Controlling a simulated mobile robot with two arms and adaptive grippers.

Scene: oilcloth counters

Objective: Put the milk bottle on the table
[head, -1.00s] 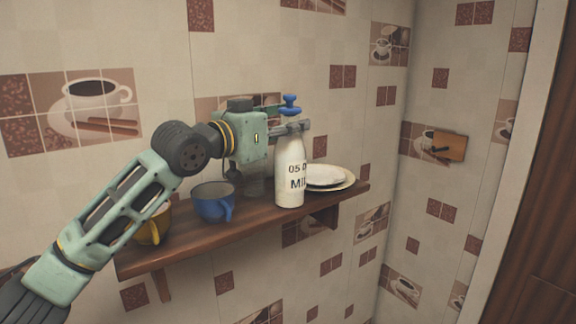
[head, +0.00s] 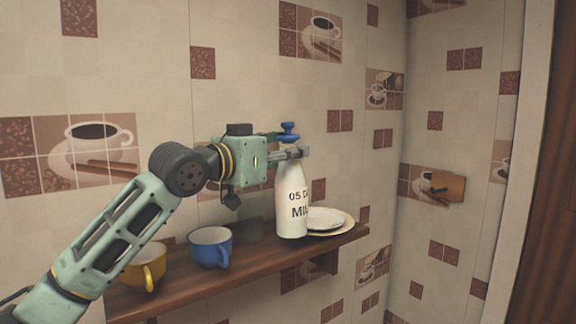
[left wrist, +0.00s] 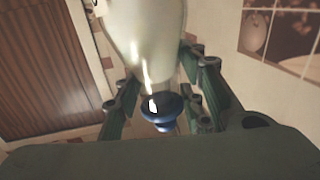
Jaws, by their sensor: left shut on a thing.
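The white milk bottle (head: 291,205) with a blue stopper is in the head view, at the right part of the wall shelf, in front of the plates. It looks slightly tilted, and I cannot tell whether its base touches the shelf. My left gripper (head: 292,154) is shut on the bottle's neck, just under the stopper. In the left wrist view the bottle (left wrist: 145,38) and its blue stopper (left wrist: 160,109) show between the fingers. My right gripper is not in view. No table shows in these frames.
The wooden shelf (head: 190,292) also holds a yellow mug (head: 140,270), a blue mug (head: 208,250) and stacked plates (head: 328,221). The tiled wall stands close behind. A small wooden plaque with a dark hook (head: 447,188) is on the right wall.

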